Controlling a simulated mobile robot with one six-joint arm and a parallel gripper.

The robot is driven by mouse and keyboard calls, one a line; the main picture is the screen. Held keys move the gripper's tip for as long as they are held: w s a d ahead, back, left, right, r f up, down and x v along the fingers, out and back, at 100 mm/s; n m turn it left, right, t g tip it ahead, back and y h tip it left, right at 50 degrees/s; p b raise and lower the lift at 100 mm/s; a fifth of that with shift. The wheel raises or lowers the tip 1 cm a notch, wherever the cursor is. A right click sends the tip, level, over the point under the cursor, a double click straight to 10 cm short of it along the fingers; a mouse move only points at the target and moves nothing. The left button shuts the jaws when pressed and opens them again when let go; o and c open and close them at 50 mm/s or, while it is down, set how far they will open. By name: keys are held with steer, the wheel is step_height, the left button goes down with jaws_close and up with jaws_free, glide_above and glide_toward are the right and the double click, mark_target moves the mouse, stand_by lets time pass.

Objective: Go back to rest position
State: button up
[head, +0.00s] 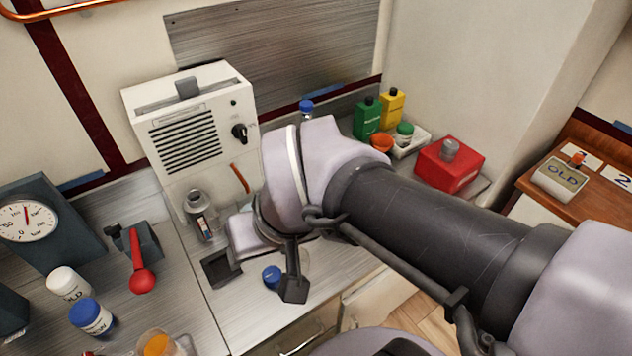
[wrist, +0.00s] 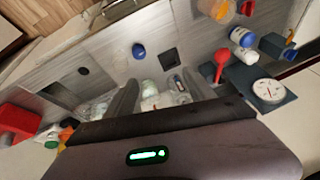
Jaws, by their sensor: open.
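My gripper (wrist: 160,80) shows in the wrist view with its two dark fingers spread apart. Nothing is clearly held between them. Pale bottles and white shapes show behind the gap, partly hidden by the fingers and the gripper body. In the head view my arm reaches from the lower right over the metal counter (head: 255,315). Its wrist is bent down in front of the white box with a vent grille (head: 185,125). One dark finger shows there, and the rest of the gripper is mostly hidden.
A grey bottle (head: 200,215) and a blue cap (head: 271,275) are close to my wrist. A dial gauge (head: 30,220), red-handled device (head: 140,265) and jars stand left. Green (head: 367,120) and yellow (head: 392,105) containers and a red box (head: 448,165) stand right.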

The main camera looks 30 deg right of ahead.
steer(key=s+r+m, duration=0.1)
steer(key=s+a+m+t, duration=0.1)
steer(key=s, duration=0.1)
steer(key=shift+r+y, duration=0.3)
steer(key=shift+r, duration=0.05)
